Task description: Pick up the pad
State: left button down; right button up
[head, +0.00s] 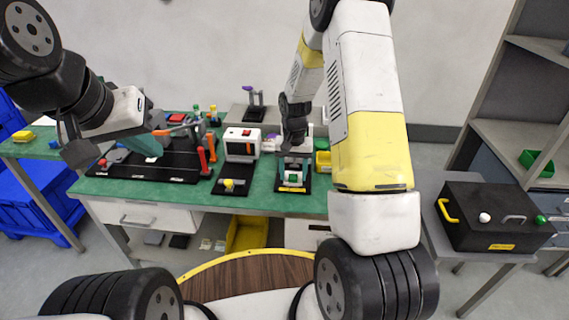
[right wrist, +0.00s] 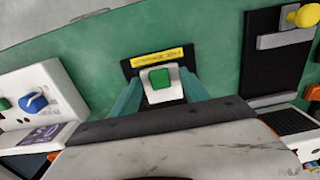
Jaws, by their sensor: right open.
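A small green square, which looks like the pad (right wrist: 160,78), sits on a white block on a black base with a yellow label. In the head view it is a small green and white piece (head: 293,177) near the table's front edge. My right gripper (head: 294,166) is open above it, pointing down. In the right wrist view the teal fingers of my right gripper (right wrist: 161,95) stand on either side of the white block; I cannot tell whether they touch it. My left gripper (head: 158,124) is over the back left of the table, and its jaw state is unclear.
A white box with a red switch (head: 243,143) stands left of the pad, with a yellow knob (head: 229,184) in front. A black rack board (head: 150,171) with red-orange levers is further left. A yellow bin (head: 323,161) is close on the right. A black case (head: 494,217) stands on a side table.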

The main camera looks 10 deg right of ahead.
grip_shut()
dwell(0.4)
